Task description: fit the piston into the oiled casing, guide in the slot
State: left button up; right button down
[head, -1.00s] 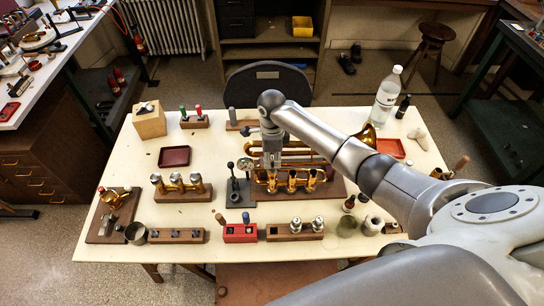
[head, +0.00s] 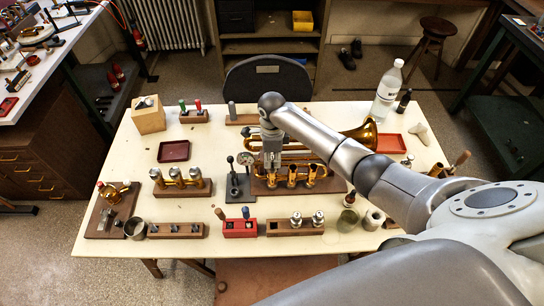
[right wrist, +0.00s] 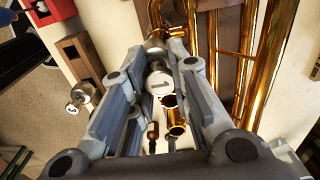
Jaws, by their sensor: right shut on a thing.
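The brass horn (head: 330,184) lies on a wooden stand in the middle of the table, with its valve casings (head: 292,176) upright at the front. My right gripper (head: 272,160) points down over the leftmost casing. It is shut on a piston with a white cap marked 1 (right wrist: 159,83), seen between its fingers in the right wrist view. Two open casing mouths (right wrist: 176,122) show beside the piston there. The piston's lower end, guide and the slot are hidden, so I cannot tell how deep it sits. My left gripper is not in view.
A wooden block (head: 280,230) in front holds two more pistons (head: 318,218). A red block (head: 240,230) and a grey dial stand (head: 237,193) are close to the left. A water bottle (head: 387,97) stands at the back right.

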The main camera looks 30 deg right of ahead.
jog(key=c, duration=1.3)
grip_release()
notch_tip(320, 180, up, 12)
